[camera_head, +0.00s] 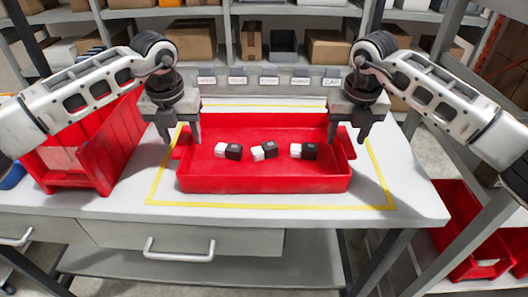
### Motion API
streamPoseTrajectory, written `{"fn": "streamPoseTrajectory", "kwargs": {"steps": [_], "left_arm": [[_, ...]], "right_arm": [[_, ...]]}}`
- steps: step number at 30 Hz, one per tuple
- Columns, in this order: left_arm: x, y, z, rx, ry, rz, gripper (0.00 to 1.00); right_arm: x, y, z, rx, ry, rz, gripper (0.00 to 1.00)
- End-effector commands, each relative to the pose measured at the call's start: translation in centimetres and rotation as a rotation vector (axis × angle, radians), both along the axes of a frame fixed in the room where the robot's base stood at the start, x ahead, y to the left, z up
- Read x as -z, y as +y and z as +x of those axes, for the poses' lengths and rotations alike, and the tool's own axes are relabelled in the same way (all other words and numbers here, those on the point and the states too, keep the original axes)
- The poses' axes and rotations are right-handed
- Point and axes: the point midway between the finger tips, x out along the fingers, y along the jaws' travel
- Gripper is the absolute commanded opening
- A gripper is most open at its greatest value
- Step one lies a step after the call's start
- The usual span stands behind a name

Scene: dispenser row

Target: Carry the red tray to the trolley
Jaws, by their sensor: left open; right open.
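The red tray (265,184) sits on the white table inside a yellow taped outline. It holds three small black-and-white blocks (264,151) in a row. My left gripper (181,140) is open and points down at the tray's left end. My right gripper (346,140) is open and points down at the tray's right end. A red handle sticks out at each end, near the grippers. I cannot tell whether the fingers touch the tray. I cannot make out the trolley for certain.
A red bin (100,150) stands on the table at the left, close to the tray. Small labelled plates (269,81) line the table's back edge. Shelves with cardboard boxes (192,40) stand behind. More red bins (470,230) sit low at the right. Drawers (185,238) are under the table's front.

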Motion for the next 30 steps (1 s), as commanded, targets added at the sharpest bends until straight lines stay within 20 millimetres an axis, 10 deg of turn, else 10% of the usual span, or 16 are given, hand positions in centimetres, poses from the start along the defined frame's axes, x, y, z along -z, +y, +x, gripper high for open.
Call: {"fn": "streamPoseTrajectory", "kwargs": {"steps": [17,23,30], "left_arm": [[2.3,0.0,0.4,0.001,-0.001,-0.001,0.52],[2.2,0.0,0.4,0.001,-0.001,-0.001,0.0],[2.1,0.0,0.4,0.0,-0.003,-0.001,0.0]], "right_arm": [[2.3,0.0,0.4,-0.001,-0.001,0.001,0.52],[2.2,0.0,0.4,0.0,-0.001,0.001,0.0],[2.1,0.0,0.4,0.0,-0.003,0.002,0.0]]}}
